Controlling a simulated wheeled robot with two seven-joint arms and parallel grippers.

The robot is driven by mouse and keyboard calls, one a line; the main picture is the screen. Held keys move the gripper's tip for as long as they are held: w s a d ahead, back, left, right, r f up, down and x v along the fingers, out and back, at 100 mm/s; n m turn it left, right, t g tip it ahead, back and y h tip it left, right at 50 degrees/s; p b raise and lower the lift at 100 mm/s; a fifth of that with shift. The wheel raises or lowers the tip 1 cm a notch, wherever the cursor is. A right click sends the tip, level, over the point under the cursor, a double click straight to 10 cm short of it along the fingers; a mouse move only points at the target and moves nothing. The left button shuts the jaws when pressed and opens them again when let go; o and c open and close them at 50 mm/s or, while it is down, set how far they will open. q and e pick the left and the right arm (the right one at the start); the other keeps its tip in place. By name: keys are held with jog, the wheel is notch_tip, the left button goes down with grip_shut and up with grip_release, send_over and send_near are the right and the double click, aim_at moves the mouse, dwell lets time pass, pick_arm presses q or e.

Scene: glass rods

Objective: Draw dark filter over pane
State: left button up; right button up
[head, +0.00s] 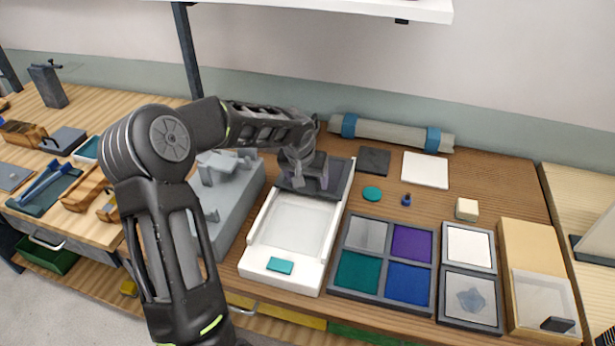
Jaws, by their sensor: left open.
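A white frame (254,256) stands on the brown bench with a pale, see-through pane (297,222) in its middle. The dark filter (342,176) lies at the far end of the frame, beyond the pane, and the pane is uncovered. My left gripper (312,181) reaches down over the dark filter. Its jaws are open. The gripper body hides part of the filter, and I cannot tell whether the fingers touch it. My right gripper is not in view.
A teal tab (280,265) sits at the frame's near end. A grey block-like fixture (236,205) stands close on the left. A tray of coloured squares (382,262) is close on the right. A rolled grey bundle (391,133) lies behind.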

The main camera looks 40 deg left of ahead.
pick_arm(q)
jog(key=shift+f, duration=0.1)
jog(key=shift+c, duration=0.4)
grip_shut()
dwell(0.4)
